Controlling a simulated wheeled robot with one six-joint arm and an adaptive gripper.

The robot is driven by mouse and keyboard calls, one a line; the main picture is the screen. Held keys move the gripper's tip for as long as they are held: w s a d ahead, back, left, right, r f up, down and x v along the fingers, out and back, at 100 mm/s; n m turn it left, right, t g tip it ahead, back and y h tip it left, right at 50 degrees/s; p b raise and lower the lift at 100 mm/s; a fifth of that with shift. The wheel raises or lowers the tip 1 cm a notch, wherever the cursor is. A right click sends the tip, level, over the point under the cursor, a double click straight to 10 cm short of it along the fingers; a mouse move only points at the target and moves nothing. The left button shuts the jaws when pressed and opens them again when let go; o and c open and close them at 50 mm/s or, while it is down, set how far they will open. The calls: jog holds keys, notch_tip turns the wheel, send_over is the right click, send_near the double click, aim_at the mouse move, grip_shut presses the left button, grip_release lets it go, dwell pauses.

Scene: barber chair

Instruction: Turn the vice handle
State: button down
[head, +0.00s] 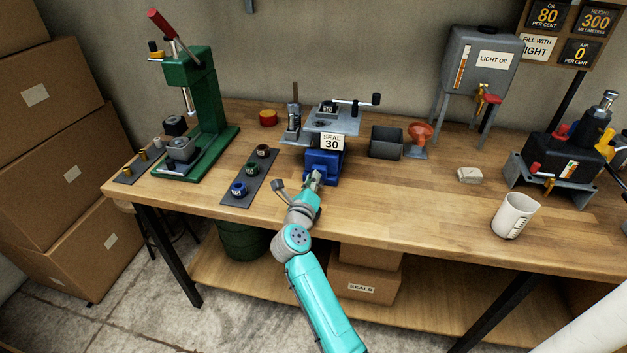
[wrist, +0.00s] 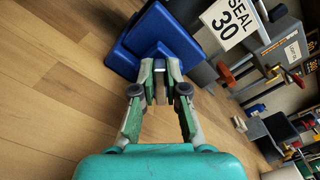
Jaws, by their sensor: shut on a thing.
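The blue vice (head: 323,167) stands at the front edge of the wooden bench, below a grey fixture with a "SEAL 30" sign. My gripper (head: 315,178) is at the vice's front, low and close to it. In the wrist view the blue vice body (wrist: 168,38) lies just beyond my gripper (wrist: 161,75). The two fingers are closed around a small grey piece, the vice handle (wrist: 161,91), which shows between them. Most of the handle is hidden by the fingers, so I cannot tell its angle. In the head view my arm hides it.
A dark strip with several rings (head: 250,178) and a green press (head: 195,110) stand left. A grey bin (head: 386,142), orange funnel (head: 421,132) and white jug (head: 514,215) stand right. A crank with a black knob (head: 376,99) sticks out above the vice. The bench front-right of the vice is clear.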

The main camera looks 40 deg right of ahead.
jog(key=n, duration=0.4)
jog(key=shift+w+a+f+n, duration=0.1)
jog(key=shift+f+n, duration=0.1)
jog(key=shift+n, duration=0.1)
jog(key=shift+f+n, duration=0.15)
jog(key=shift+n, duration=1)
jog(key=shift+f+n, duration=0.1)
jog(key=shift+n, duration=1.05)
jog(key=c, duration=1.2)
grip_release()
jog(key=shift+a, duration=0.1)
jog(key=v, duration=1.1)
jog(key=shift+s+a, duration=0.3)
